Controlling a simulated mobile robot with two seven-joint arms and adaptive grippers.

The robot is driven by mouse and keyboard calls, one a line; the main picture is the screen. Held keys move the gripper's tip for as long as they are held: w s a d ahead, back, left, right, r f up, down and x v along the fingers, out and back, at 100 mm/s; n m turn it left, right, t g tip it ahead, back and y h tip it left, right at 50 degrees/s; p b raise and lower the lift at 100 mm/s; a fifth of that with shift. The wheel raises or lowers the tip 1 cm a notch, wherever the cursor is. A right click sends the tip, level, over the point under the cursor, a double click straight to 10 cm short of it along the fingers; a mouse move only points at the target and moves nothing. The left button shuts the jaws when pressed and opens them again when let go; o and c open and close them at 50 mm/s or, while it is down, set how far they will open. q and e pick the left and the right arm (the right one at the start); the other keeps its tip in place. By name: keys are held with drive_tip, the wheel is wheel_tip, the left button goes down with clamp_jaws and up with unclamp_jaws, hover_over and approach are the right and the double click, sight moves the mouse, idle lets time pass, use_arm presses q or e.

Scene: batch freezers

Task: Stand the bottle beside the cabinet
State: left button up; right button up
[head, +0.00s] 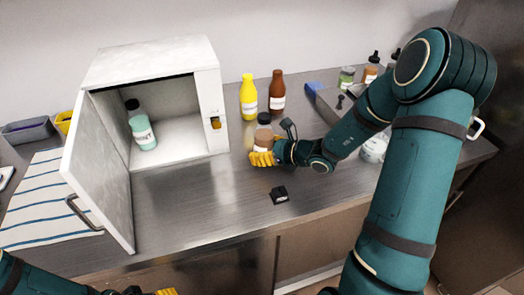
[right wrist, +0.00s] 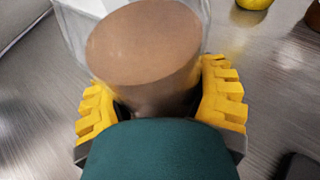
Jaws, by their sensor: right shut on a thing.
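The white cabinet (head: 205,75) stands on the steel counter with its door (head: 97,170) swung open to the left. A bottle with a dark cap and brown contents (head: 264,133) is just right of the cabinet, upright or nearly so. My right gripper (head: 262,158) is shut on its lower part. In the right wrist view the yellow fingers (right wrist: 160,105) flank the clear-walled, brown-filled bottle (right wrist: 145,45); whether its base touches the counter cannot be told. A mint-green bottle (head: 141,128) stands inside the cabinet. My left gripper (head: 165,292) barely shows at the bottom edge.
Yellow (head: 248,97) and brown (head: 277,93) bottles stand behind the held bottle. A small black object (head: 279,194) lies on the counter in front. A striped cloth (head: 40,205) lies left of the door. Several jars and bottles stand at right. The front middle counter is mostly clear.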

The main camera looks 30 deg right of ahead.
drive_tip(key=shift+r, duration=0.15)
drive_tip(key=o, duration=0.8)
drive_tip(key=shift+f, duration=0.2)
drive_tip(key=o, duration=0.6)
drive_tip(key=shift+r, duration=0.2)
drive_tip(key=p+v, duration=0.2)
drive_tip(key=v, duration=0.9)
drive_tip(key=shift+s+d+r, duration=0.1)
drive_tip(key=shift+s+d, duration=0.05)
drive_tip(key=shift+s, duration=0.35)
